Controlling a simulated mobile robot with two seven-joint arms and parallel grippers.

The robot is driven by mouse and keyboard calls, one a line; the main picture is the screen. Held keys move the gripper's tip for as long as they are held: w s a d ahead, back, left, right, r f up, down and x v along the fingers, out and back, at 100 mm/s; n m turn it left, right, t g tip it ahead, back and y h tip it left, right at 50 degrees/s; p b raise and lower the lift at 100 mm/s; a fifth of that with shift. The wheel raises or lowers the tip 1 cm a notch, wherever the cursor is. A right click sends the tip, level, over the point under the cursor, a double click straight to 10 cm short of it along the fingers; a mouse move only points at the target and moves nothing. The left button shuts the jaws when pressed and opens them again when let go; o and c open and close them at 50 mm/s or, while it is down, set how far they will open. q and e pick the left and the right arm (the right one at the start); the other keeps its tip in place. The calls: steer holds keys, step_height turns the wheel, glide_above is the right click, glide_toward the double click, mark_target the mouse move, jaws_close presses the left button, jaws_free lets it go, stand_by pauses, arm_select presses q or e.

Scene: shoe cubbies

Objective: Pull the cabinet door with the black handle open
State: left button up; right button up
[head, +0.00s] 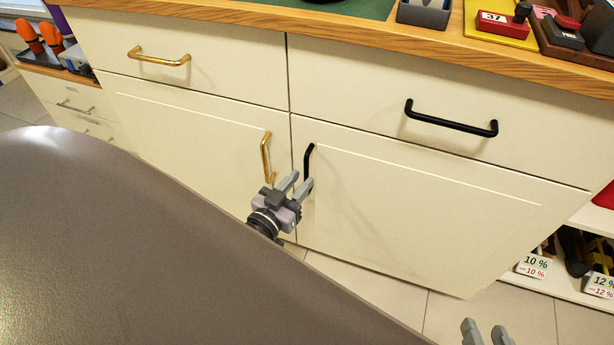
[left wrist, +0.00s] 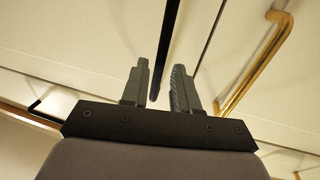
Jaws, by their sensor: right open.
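The cream cabinet door with the vertical black handle (head: 308,160) is the right-hand lower door (head: 420,220); it looks shut, flush with its neighbour. My left gripper (head: 298,180) is at the lower end of this handle. In the left wrist view its fingers (left wrist: 160,90) are apart, and the black handle (left wrist: 168,45) runs down to between them. There is a gap on both sides, so it is not gripped. The handle's lower end is partly hidden by a finger in the head view. My right gripper (head: 487,332) shows only its fingertips at the bottom edge, open and empty.
A brass door handle (head: 266,157) is close to the left of my left gripper. Above are drawers with a brass handle (head: 158,58) and a black handle (head: 450,120). The wooden countertop (head: 300,28) overhangs. Open shelves with price cards (head: 533,265) stand at right.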

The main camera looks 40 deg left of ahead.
mark_target(305, 176)
arm_select(q)
steer(key=shift+w+a+b, duration=0.1)
steer(key=shift+w+b, duration=0.25)
steer(key=shift+w, duration=1.4)
jaws_close()
steer(key=shift+s, duration=0.2)
